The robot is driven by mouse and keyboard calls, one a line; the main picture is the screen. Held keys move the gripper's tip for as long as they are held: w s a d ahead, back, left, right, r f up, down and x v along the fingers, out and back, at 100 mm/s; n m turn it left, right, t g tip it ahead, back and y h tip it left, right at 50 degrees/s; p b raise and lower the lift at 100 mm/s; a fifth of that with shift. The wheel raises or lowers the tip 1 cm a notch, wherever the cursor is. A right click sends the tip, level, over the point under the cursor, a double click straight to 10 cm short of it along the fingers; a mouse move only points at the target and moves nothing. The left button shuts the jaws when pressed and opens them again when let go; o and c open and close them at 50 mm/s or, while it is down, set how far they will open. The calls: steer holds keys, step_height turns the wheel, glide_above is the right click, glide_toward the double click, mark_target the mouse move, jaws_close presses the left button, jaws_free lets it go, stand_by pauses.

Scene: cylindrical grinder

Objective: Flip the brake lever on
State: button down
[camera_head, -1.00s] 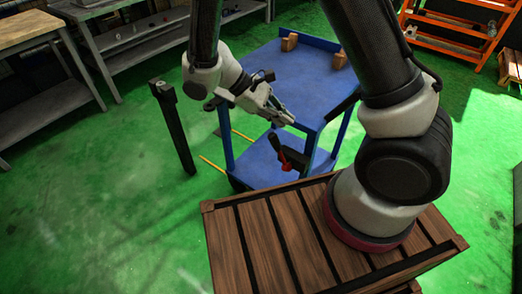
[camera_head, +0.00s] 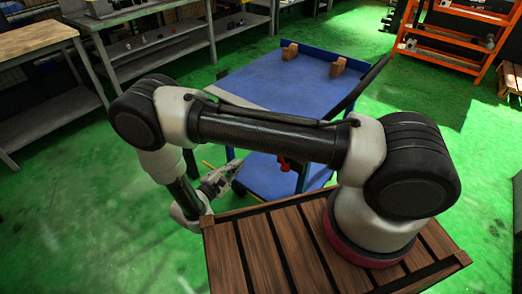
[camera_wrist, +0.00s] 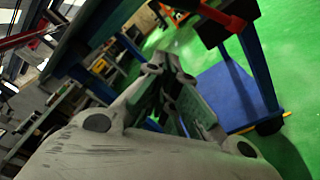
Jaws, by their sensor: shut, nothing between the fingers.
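The brake lever (camera_head: 284,163) has a red grip and sits on the near side of the blue cart (camera_head: 275,85), below its top. My arm hides much of it in the head view. In the wrist view, a red part beside a dark block (camera_wrist: 236,24) at the upper right looks like the lever; its exact setting cannot be told. My gripper (camera_head: 236,167) is low, left of the lever and apart from it, pointing up and right toward the cart. It is shut and empty. In the wrist view my gripper (camera_wrist: 168,64) points into the middle of the picture.
The cart's lower blue shelf (camera_wrist: 222,95) is close by on the right in the wrist view. Wooden blocks (camera_head: 290,52) stand on the cart top. A slatted wooden surface (camera_head: 265,245) lies under my arm's base. Green floor (camera_head: 80,190) is clear at left.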

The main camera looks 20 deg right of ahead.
steer(key=shift+r+m, duration=0.15)
steer(key=shift+m, duration=0.25)
steer(key=w+d+r, duration=0.1)
steer(key=w+d, duration=0.3)
steer(key=d, duration=0.6)
steer(key=shift+w+d+r, duration=0.2)
steer(key=shift+d+r, duration=0.05)
steer(key=shift+d, duration=0.1)
